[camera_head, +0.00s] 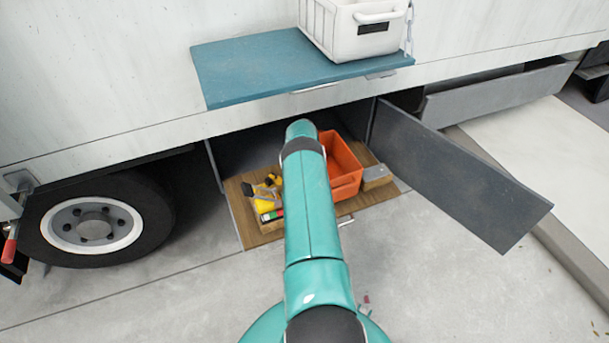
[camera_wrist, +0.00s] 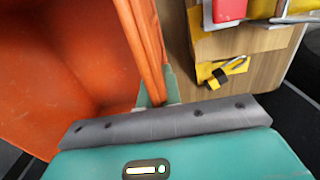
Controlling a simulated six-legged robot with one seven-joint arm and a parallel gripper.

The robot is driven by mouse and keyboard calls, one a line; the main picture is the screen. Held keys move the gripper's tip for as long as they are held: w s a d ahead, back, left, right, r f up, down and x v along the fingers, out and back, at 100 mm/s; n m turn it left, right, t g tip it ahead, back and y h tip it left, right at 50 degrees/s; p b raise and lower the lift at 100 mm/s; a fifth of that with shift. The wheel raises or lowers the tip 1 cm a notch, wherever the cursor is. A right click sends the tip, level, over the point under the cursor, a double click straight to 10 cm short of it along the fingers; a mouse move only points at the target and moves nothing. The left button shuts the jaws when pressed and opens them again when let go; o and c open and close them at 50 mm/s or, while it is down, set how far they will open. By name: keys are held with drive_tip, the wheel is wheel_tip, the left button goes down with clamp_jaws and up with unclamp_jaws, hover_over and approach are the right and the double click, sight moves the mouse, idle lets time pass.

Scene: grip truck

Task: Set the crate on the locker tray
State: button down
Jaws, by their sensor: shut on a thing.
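The orange crate (camera_head: 343,168) is over the wooden locker tray (camera_head: 262,238), inside the open locker under the truck body. Whether its base touches the tray cannot be told. In the wrist view the crate (camera_wrist: 60,70) fills the left side, and the tray's wood (camera_wrist: 262,85) shows at the right. My gripper (camera_wrist: 156,92) is shut on the crate's wall. In the head view my teal arm hides the gripper and the crate's left part.
Yellow tools (camera_head: 265,193) lie left of the crate, and a small grey-topped block (camera_head: 377,176) sits at its right. The locker door (camera_head: 450,175) hangs open to the right. A blue shelf (camera_head: 250,75) with a white crate (camera_head: 335,25) projects above. A wheel (camera_head: 95,220) stands left.

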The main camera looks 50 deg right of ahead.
drive_tip(key=shift+d+f, duration=0.1)
drive_tip(key=shift+f, duration=1.6)
drive_tip(key=shift+f, duration=0.15)
drive_tip(key=c, duration=1.6)
unclamp_jaws()
wheel_tip(320, 180, up, 12)
drive_tip(key=shift+r, duration=0.1)
